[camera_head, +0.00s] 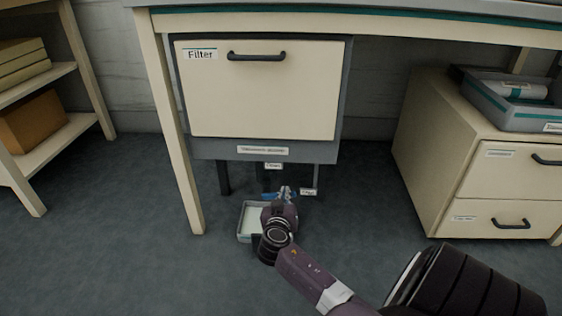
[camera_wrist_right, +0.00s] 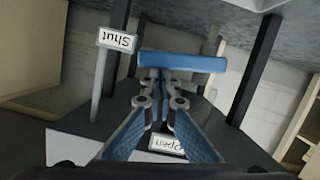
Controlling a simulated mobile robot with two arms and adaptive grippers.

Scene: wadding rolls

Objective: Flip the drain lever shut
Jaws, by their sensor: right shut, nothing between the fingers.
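The drain lever is a blue bar (camera_wrist_right: 182,63) under the filter unit. It lies crosswise just beyond my right fingertips in the wrist view; I cannot tell whether they touch it. In the head view a bit of blue (camera_head: 267,196) shows beside my right gripper (camera_head: 286,190), which hides much of the lever. The right gripper's fingertips (camera_wrist_right: 160,82) are closed together and empty. A "Shut" label (camera_wrist_right: 118,41) and an "Open" label (camera_wrist_right: 167,143) appear upside down in the wrist view, the "Open" one partly behind a finger. My left gripper is out of view.
The filter unit (camera_head: 262,100) with a black handle hangs under the table above the lever. A shallow tray (camera_head: 242,238) lies on the floor below. Dark legs (camera_wrist_right: 256,70) stand near the gripper. A drawer cabinet (camera_head: 430,150) stands right, shelves (camera_head: 85,118) left.

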